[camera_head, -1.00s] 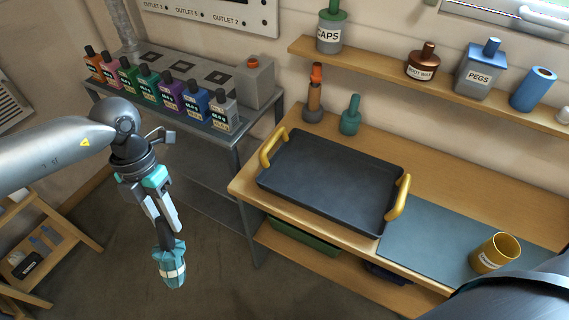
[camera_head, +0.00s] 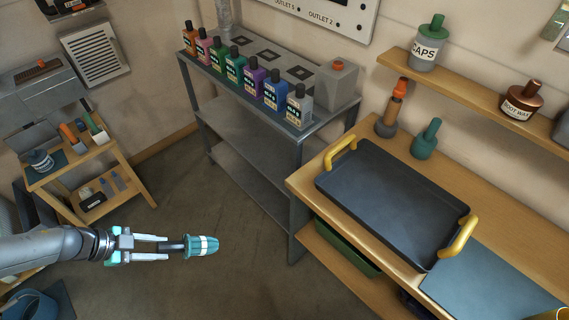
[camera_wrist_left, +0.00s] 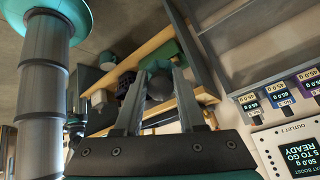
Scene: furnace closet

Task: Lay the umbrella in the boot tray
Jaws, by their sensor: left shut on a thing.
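The umbrella (camera_head: 203,246) is a short folded teal one with a pale band and a dark handle. My left gripper (camera_head: 166,247) is shut on its handle and holds it out level, above the floor at the lower left of the head view. In the left wrist view the dark handle end (camera_wrist_left: 160,86) shows between the fingers. A dark rectangular tray (camera_head: 395,200) with two yellow handles lies empty on the wooden bench, to the right of the umbrella and well apart from it. My right gripper is out of view.
A grey metal rack (camera_head: 245,125) with several coloured bottles stands between the back wall and the bench. A teal bottle (camera_head: 426,140) and an orange-topped bottle (camera_head: 393,108) stand behind the tray. A small wooden shelf (camera_head: 75,170) is at left. Floor beneath the umbrella looks clear.

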